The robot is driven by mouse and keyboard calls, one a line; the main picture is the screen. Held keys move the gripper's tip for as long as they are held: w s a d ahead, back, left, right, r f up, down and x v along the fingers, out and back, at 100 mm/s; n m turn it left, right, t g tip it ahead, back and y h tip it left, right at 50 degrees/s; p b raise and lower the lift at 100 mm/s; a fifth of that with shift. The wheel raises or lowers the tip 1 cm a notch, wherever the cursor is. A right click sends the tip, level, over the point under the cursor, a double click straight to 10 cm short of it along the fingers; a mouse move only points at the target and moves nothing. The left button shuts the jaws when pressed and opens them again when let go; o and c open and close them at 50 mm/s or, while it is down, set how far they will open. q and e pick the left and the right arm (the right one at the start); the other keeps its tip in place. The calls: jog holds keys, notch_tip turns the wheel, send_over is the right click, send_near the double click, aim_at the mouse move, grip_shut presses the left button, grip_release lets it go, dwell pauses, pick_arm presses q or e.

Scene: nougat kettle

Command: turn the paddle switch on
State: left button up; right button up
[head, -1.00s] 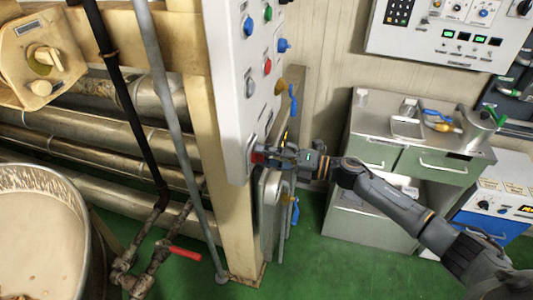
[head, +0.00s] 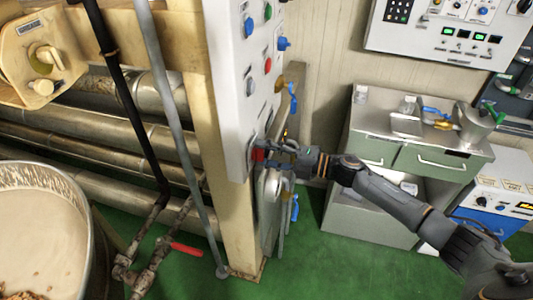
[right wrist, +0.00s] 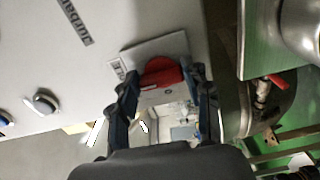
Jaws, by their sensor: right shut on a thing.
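The red paddle switch (head: 258,155) sits low on the white control panel (head: 236,90) in the head view. In the right wrist view the red switch (right wrist: 162,72) shows on its grey square plate (right wrist: 158,49), between the fingers. My right gripper (head: 268,153) is at the switch, its fingers shut on it from either side; it also shows in the right wrist view (right wrist: 162,90). The fingers hide part of the switch in the head view. My left gripper is not in view.
Coloured buttons and knobs (head: 267,66) line the panel above the switch. A beige post (head: 225,150) stands beside it. A steel kettle (head: 90,215) is at lower left, with a red-handled valve (head: 186,250). A green-drawered cabinet (head: 435,165) stands right; green floor is open below.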

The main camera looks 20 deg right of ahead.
jog(key=o, duration=1.2)
jog(key=shift+w, duration=0.1)
jog(key=shift+c, duration=0.2)
jog(key=v, duration=1.2)
